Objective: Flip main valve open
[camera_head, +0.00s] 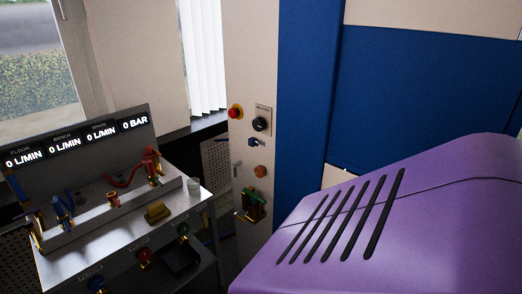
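A grey test bench (120,235) stands at the left; its display panel (78,138) reads 0 L/MIN for floor, bench and spare, and 0 BAR. Blue-handled fittings (62,212) and a red curved handle or hose (125,180) sit on the bench. A green-handled brass fitting (252,205) is on the beige column (250,60), below an orange knob (260,171). I cannot tell for sure which one is the main valve, or its handle position. Neither of my grippers is in view.
A blue panel (425,95) stands at the right.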

